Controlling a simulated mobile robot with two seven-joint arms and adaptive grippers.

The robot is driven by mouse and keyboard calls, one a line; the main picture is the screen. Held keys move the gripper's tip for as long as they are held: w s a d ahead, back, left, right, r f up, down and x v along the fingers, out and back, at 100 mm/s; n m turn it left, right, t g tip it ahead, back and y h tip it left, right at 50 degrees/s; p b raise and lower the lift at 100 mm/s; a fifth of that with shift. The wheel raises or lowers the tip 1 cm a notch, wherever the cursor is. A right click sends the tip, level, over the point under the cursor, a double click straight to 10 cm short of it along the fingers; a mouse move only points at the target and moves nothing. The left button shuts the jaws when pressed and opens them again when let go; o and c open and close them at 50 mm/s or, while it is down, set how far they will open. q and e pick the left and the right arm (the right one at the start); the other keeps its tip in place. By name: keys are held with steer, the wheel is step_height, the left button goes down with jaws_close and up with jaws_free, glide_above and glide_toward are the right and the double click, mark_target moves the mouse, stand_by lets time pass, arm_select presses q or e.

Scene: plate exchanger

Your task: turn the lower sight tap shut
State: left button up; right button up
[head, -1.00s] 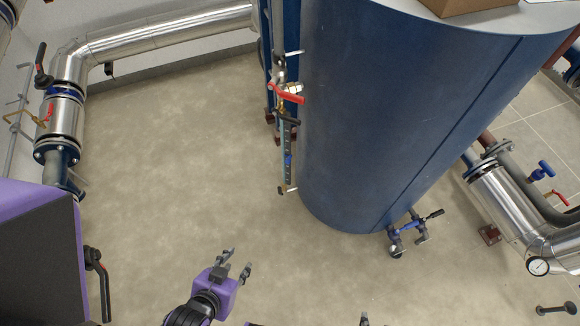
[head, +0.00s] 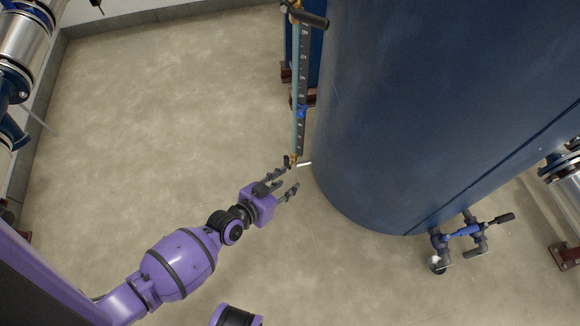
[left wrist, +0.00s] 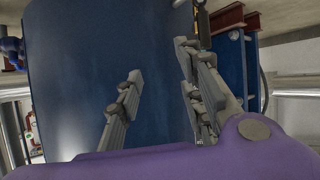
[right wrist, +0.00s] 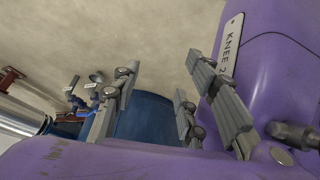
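The sight gauge (head: 301,90) is a tall narrow glass with a dark scale beside the blue tank. In the left wrist view the open fingers (left wrist: 159,60) face the tank, and the tap is not clearly visible. A dark handle (head: 306,16) sits at the gauge's top. My right gripper (right wrist: 160,80) is open and empty in the right wrist view.
The blue tank (head: 430,110) stands right of the gauge, close to my left fingers. A drain valve with a blue and black lever (head: 465,231) sits at its lower right. Silver pipework (head: 22,45) lines the left wall. The floor (head: 170,110) left of the gauge is clear.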

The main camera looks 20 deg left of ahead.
mark_target(285, 162)
arm_select(q)
steer(key=shift+n+t+y, duration=0.3)
steer(key=shift+t+y, duration=0.5)
steer(key=w+a+f+b, duration=0.1)
steer(key=w+f, duration=0.1)
steer(key=w, duration=0.1)
steer(key=w+a+f+b, duration=0.2)
steer(key=w, duration=0.2)
steer(key=w+a+f+b, duration=0.1)
steer(key=w+f, duration=0.2)
steer(key=shift+w+a+f+b, duration=0.1)
steer(key=shift+w+a+b, duration=0.05)
steer(key=shift+w+b, duration=0.25)
steer(key=shift+w+f, duration=0.1)
steer(key=shift+w, duration=0.35)
arm_select(e)
steer(key=shift+n, duration=0.3)
steer(key=x, duration=0.5)
steer(key=shift+d+f, duration=0.25)
steer(key=shift+d, duration=0.05)
arm_select(q)
jaws_close()
